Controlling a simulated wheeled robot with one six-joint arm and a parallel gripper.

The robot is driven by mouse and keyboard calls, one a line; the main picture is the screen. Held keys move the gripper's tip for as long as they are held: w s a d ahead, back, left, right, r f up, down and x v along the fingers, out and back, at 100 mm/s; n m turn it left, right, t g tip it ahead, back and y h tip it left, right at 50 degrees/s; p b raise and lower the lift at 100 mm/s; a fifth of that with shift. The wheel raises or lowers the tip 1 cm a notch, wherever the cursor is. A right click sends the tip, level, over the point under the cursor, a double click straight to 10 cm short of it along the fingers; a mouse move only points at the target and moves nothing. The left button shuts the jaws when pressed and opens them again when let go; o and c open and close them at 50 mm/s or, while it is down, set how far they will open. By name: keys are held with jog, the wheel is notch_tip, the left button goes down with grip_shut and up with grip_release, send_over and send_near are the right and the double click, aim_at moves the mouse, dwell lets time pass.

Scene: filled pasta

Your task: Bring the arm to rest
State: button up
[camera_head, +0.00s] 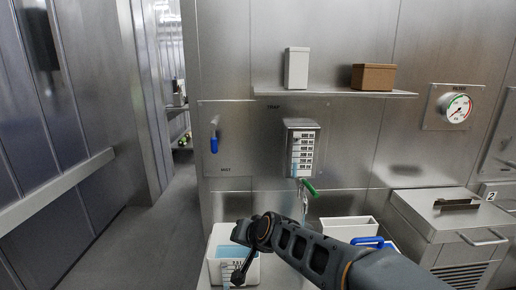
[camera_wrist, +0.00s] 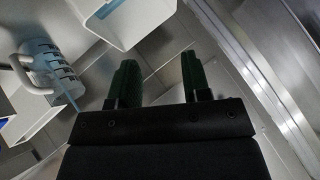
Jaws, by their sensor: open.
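My arm (camera_head: 322,257) reaches in from the lower right in the head view and bends down at its far end, over a white bin (camera_head: 215,258) with blue inside. My gripper (camera_wrist: 157,82) shows in the wrist view as two dark green fingers, apart, with nothing between them. In the head view the gripper itself is hard to make out.
A jug with scale marks (camera_wrist: 48,68) and white bins (camera_wrist: 140,22) lie near the fingers in the wrist view. A wall dispenser with a green lever (camera_head: 308,187), a shelf (camera_head: 335,92), a gauge (camera_head: 457,108) and a metal cabinet (camera_head: 450,222) surround the arm.

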jog(key=s+d+r+g+h+p, duration=0.2)
jog(key=s+d+p, duration=0.2)
jog(key=s+d, duration=0.4)
jog(key=s+d+r+n+g+h+p, duration=0.1)
jog(key=s+d+r+g+h+p, duration=0.1)
jog(key=s+d, duration=0.7)
jog(key=shift+d+r+h+p, duration=0.15)
jog(key=shift+d+h+p, duration=0.7)
jog(key=shift+d, duration=0.7)
